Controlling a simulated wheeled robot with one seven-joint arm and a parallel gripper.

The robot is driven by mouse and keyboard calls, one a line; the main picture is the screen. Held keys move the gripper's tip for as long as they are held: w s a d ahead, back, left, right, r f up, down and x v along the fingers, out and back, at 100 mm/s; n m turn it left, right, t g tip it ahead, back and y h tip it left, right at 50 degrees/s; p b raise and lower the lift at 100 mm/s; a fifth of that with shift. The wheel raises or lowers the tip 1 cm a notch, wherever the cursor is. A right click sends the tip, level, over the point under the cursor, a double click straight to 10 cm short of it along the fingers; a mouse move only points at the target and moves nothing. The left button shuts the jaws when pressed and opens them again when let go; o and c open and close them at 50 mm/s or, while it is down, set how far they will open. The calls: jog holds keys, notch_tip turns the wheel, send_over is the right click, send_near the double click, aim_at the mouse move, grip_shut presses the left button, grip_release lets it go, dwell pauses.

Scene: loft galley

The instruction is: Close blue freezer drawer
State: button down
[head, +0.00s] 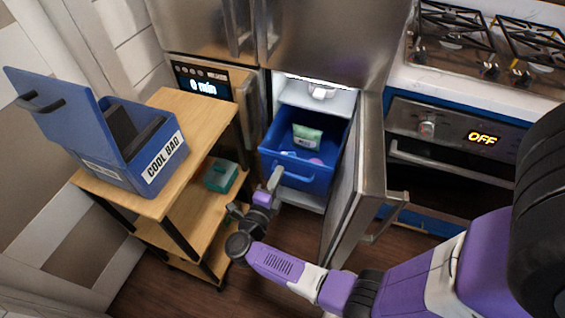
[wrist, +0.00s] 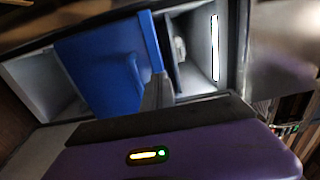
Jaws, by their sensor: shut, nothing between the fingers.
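The blue freezer drawer (head: 312,185) is pulled out of the open lower freezer compartment in the head view. A green packet (head: 306,137) and a few small items lie inside it. The drawer front also shows in the wrist view (wrist: 98,68), tilted by the camera angle. My gripper (head: 274,180) is shut and empty at the left part of the drawer front, near its handle (head: 292,177). In the wrist view its finger (wrist: 158,92) overlaps the drawer's edge; I cannot tell whether they touch.
The freezer door (head: 350,195) stands open to the right of the drawer. A wooden cart (head: 196,110) with a blue cool bag (head: 130,150) on top stands close on the left, with a teal box (head: 221,175) on its shelf. An oven (head: 440,150) is at the right.

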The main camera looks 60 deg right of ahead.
aim_at(286, 157)
jog(key=shift+w+d, duration=0.15)
jog(key=shift+d, duration=0.95)
jog(key=shift+w+d, duration=0.15)
jog(key=shift+d, duration=0.9)
jog(key=w+d+b, duration=0.1)
jog(key=d+b, duration=0.1)
jog(key=d, duration=0.5)
jog(key=w+d+b, duration=0.1)
jog(key=d+b, duration=0.1)
jog(key=d, duration=0.5)
jog(key=w+d+b, duration=0.1)
jog(key=d+b, duration=0.2)
jog(key=d, duration=0.4)
jog(key=shift+f, duration=0.1)
jog(key=shift+d, duration=0.4)
jog(key=shift+w+d+r, duration=0.1)
jog(key=shift+d+r, duration=0.1)
